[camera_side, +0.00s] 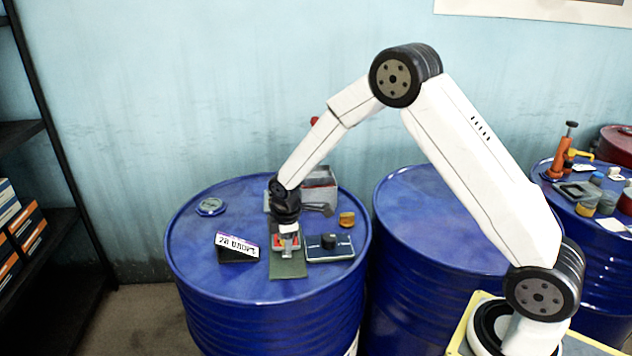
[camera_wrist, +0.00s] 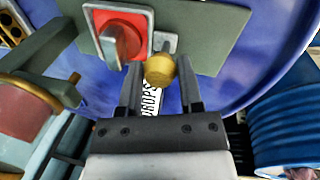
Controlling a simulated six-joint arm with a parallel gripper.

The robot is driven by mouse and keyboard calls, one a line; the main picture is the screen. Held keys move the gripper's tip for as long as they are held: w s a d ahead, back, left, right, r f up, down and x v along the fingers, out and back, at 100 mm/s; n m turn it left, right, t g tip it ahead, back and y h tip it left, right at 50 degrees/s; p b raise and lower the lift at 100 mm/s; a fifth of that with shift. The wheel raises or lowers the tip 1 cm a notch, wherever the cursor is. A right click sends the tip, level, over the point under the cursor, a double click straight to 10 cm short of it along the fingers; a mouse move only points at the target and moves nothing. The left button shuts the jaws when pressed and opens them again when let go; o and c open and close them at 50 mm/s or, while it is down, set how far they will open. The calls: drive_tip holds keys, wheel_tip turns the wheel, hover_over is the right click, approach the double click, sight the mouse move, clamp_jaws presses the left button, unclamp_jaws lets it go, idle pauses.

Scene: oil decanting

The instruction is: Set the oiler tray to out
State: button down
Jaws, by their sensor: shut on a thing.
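My gripper (camera_wrist: 160,85) points down over the left blue drum in the side view (camera_side: 288,248). In the wrist view its two fingers are on either side of a brass ball knob (camera_wrist: 160,69), shut on it. The knob sits at a small grey plate (camera_wrist: 167,41) on a grey-green panel (camera_wrist: 215,30). Beside it on the panel is a red square switch (camera_wrist: 130,20) with a grey lever. In the side view the panel (camera_side: 288,268) lies flat on the drum top, and my gripper hides the knob. I cannot tell which part is the oiler tray.
A card reading "20 DROPS" (camera_side: 237,244) stands left of the panel. A blue plate with a black knob (camera_side: 330,247) lies close on the right. A grey box (camera_side: 320,186) and a small amber piece (camera_side: 347,219) are behind.

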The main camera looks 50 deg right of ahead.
drive_tip(key=s+a, duration=0.4)
drive_tip(key=shift+s+a, duration=0.3)
drive_tip(key=shift+a, duration=0.1)
drive_tip(key=shift+c, duration=1.3)
unclamp_jaws()
drive_tip(key=shift+r, duration=0.2)
wheel_tip(320, 180, up, 7)
drive_tip(key=s, duration=0.1)
drive_tip(key=shift+s+a+r, duration=0.15)
drive_tip(key=shift+s+a, duration=0.05)
drive_tip(key=shift+a, duration=0.2)
drive_tip(key=s+d+m+y, duration=0.1)
drive_tip(key=s+d+m, duration=0.1)
drive_tip(key=s+m, duration=0.9)
drive_tip(key=s, duration=0.4)
drive_tip(key=shift+s+r+t, duration=0.3)
drive_tip(key=shift+r+t, duration=0.1)
